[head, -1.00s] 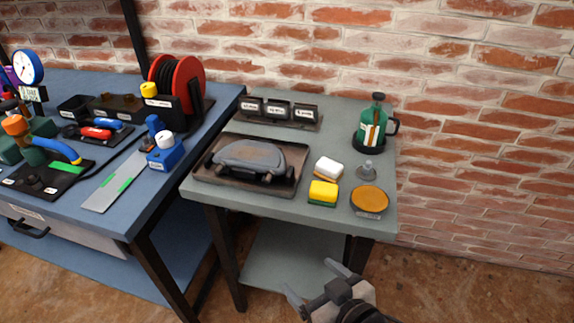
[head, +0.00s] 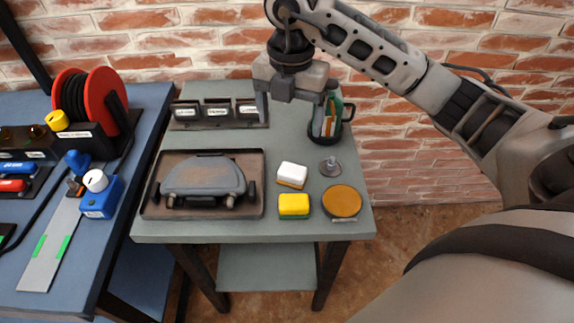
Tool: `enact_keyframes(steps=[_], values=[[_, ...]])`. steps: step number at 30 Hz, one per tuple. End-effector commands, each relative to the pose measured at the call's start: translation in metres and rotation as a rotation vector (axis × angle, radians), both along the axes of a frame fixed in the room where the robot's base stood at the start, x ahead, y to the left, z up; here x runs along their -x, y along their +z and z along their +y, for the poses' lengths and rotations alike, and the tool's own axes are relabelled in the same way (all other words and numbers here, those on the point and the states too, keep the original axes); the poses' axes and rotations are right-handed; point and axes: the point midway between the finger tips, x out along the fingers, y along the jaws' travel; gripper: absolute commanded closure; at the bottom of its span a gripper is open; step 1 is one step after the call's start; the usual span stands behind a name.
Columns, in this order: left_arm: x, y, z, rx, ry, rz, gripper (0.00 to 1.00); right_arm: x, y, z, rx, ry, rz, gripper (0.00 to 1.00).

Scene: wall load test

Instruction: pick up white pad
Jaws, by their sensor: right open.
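The white pad (head: 293,172) lies on the grey table (head: 200,229), with a tan layer along its lower edge. It is just behind a yellow and green sponge (head: 294,205). My right gripper (head: 290,120) hangs above the back part of the table, pointing down, with its two fingers apart and nothing between them. In the picture it is above the pad and apart from it. My left gripper is not in view.
A dark tray (head: 152,206) with a grey device is left of the pad. A small metal knob (head: 330,167) and an orange disc (head: 342,201) are right.

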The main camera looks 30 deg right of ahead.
Motion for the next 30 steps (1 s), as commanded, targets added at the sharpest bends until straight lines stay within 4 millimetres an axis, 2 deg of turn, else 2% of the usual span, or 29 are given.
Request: enact_keyframes(steps=[7, 12, 15, 22, 30], values=[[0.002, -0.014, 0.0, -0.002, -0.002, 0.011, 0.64, 0.002, -0.052, -0.001, 0.005, -0.008, 0.007, 0.18], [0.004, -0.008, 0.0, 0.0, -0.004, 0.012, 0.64, 0.002, -0.082, -0.001, 0.007, -0.007, 0.006, 0.18], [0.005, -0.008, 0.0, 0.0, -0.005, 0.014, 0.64, 0.001, -0.095, -0.001, 0.007, -0.007, 0.004, 0.18], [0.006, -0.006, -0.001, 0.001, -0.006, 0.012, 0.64, 0.003, -0.11, -0.001, 0.006, -0.005, 0.004, 0.18], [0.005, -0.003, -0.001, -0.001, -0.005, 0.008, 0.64, 0.007, -0.149, 0.0, 0.005, -0.007, 0.004, 0.18]])
